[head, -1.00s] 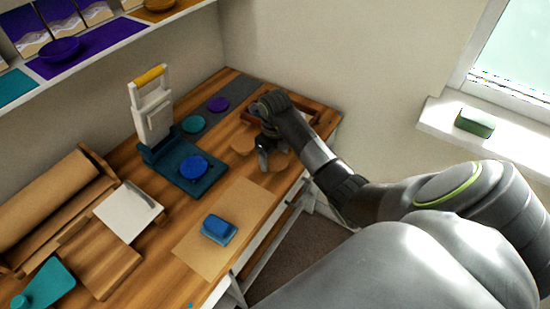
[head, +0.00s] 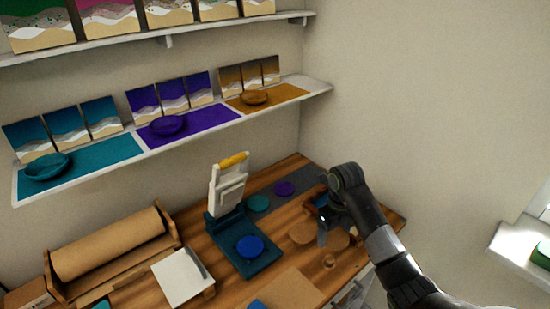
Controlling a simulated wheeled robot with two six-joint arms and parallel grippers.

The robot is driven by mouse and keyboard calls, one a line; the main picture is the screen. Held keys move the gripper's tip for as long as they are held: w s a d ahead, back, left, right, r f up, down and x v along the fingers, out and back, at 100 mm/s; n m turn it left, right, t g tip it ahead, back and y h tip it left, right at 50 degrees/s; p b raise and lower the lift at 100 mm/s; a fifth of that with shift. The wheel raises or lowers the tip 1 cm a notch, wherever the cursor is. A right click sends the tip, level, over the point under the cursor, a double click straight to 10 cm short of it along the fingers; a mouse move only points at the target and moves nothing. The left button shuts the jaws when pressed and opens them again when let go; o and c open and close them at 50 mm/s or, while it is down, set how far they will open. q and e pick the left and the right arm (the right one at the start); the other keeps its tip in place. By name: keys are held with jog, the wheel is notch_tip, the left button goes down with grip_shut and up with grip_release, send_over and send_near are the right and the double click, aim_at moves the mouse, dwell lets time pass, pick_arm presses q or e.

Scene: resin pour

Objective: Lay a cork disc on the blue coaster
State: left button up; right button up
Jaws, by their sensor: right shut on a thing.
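The blue coaster (head: 250,246) lies on the dark teal base of a press (head: 228,222), whose white upright plate with a yellow handle stands open behind it. Tan cork discs (head: 302,233) lie at the right end of the wooden bench; another round cork piece (head: 337,240) shows beside my gripper. My right gripper (head: 322,238) points down among the cork, small and dark in the picture. It is shut on a cork disc, though its fingertips are hard to make out. The blue coaster is apart from it, to the left. My left gripper is out of view.
A brown paper roll (head: 108,245) and a white pad (head: 183,277) are at the left. A shelf (head: 170,140) with coloured mats and bowls hangs above the bench.

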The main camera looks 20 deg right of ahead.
jog(key=shift+f, duration=0.55)
jog(key=shift+r+p, duration=0.7)
jog(key=shift+r, duration=0.2)
jog(key=b, duration=0.7)
send_over(329, 259)
notch_tip(329, 259, down, 7)
jog(key=shift+w, duration=0.1)
jog(key=shift+f+b, duration=0.4)
jog(key=shift+f, duration=1.2)
jog(key=shift+f, duration=0.2)
jog(key=o, duration=1)
jog(key=shift+c, duration=0.2)
jog(key=shift+r, duration=0.1)
